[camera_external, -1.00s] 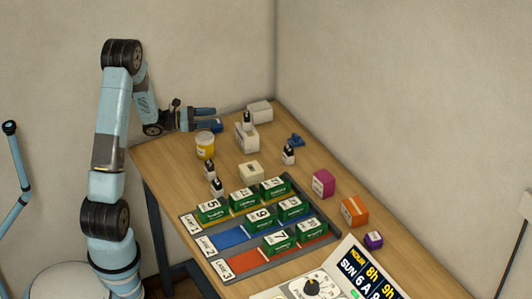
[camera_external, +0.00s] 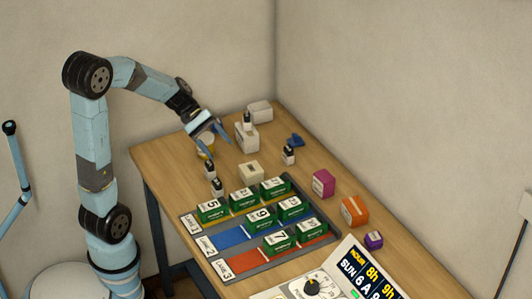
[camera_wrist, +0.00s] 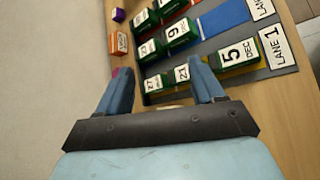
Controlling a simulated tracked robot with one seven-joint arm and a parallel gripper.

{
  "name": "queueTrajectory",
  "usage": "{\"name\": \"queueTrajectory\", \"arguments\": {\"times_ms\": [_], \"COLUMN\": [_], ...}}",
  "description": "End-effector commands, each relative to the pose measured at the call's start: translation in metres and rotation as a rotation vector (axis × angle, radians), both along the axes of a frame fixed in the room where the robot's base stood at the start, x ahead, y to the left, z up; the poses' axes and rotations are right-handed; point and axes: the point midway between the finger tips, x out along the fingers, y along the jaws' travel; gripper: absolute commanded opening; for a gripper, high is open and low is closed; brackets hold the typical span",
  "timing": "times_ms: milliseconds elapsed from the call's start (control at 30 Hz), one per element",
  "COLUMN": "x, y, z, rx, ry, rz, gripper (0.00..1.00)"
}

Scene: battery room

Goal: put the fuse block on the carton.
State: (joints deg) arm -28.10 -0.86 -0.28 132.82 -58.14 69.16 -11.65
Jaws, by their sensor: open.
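No label readable here names the fuse block or the carton. A small cream block (camera_external: 251,172) with a dark mark lies right of and nearer than the fingers. Candidates for the carton are an orange box (camera_external: 354,211), also in the wrist view (camera_wrist: 119,43), a magenta box (camera_external: 323,184) and a white box (camera_external: 260,111).
A lane tray (camera_external: 232,236) holds several green numbered blocks. A blue piece (camera_external: 296,140) and a purple box (camera_external: 374,240) lie rightward. A display panel (camera_external: 370,273) stands at the near edge.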

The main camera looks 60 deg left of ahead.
Motion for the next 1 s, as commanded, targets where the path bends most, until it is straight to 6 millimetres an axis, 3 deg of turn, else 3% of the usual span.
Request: {"name": "queueTrajectory", "arguments": {"times_ms": [100,400,700,1000], "x": [-0.029,-0.096,-0.150,-0.177], "y": [-0.023,-0.048,-0.046,-0.035], "z": [0.010,0.025,0.045,0.063], "rx": [0.153,0.536,0.920,1.193], "ry": [-0.054,-0.216,-0.425,-0.591], "rz": [-0.138,-0.454,-0.729,-0.894], "gripper": [0.67,0.67,0.67,0.67]}}
